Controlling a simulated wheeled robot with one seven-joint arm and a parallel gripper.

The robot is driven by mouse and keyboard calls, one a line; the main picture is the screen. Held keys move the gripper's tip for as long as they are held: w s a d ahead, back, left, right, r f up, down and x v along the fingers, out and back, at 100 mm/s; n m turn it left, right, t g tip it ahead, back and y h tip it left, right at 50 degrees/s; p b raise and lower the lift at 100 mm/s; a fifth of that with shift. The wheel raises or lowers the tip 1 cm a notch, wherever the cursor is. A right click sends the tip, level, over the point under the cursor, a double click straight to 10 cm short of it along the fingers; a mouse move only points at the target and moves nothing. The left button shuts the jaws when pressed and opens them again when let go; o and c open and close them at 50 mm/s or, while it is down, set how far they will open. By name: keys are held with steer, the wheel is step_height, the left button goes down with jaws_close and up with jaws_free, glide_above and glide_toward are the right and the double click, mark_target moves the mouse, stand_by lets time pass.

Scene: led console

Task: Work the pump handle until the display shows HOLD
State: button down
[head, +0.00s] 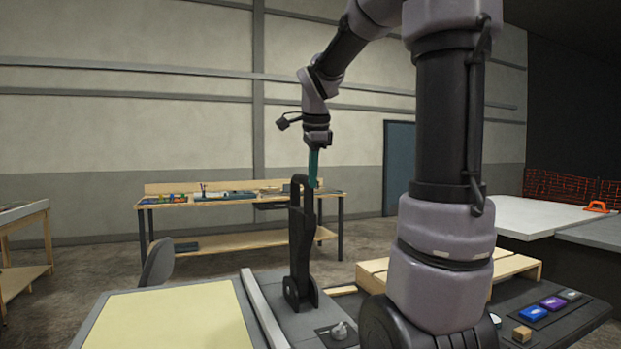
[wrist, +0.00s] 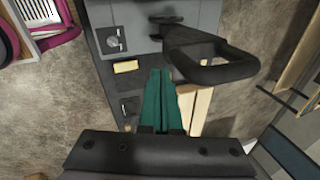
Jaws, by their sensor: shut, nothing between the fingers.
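The black pump handle (head: 301,245) stands nearly upright on the grey console (head: 262,280) in the head view, with a loop at its top. In the wrist view the handle's loop (wrist: 215,68) lies just right of my fingertips. My gripper (head: 314,170) has teal fingers pointing down near the top of the loop. In the wrist view my gripper (wrist: 160,72) is shut and empty, with its fingers side by side. Whether the fingers touch the handle I cannot tell. No display reading can be made out in either view.
A knob (head: 339,330) sits on the console in front of the handle. A yellow block (wrist: 126,66) lies on the console in the wrist view. A pale panel (head: 175,322) is at the left, and a wooden pallet (head: 513,268) at the right. A workbench (head: 235,203) stands behind.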

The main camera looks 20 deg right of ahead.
steer(key=w, duration=0.3)
steer(key=shift+d+f, duration=0.25)
steer(key=shift+d, duration=0.1)
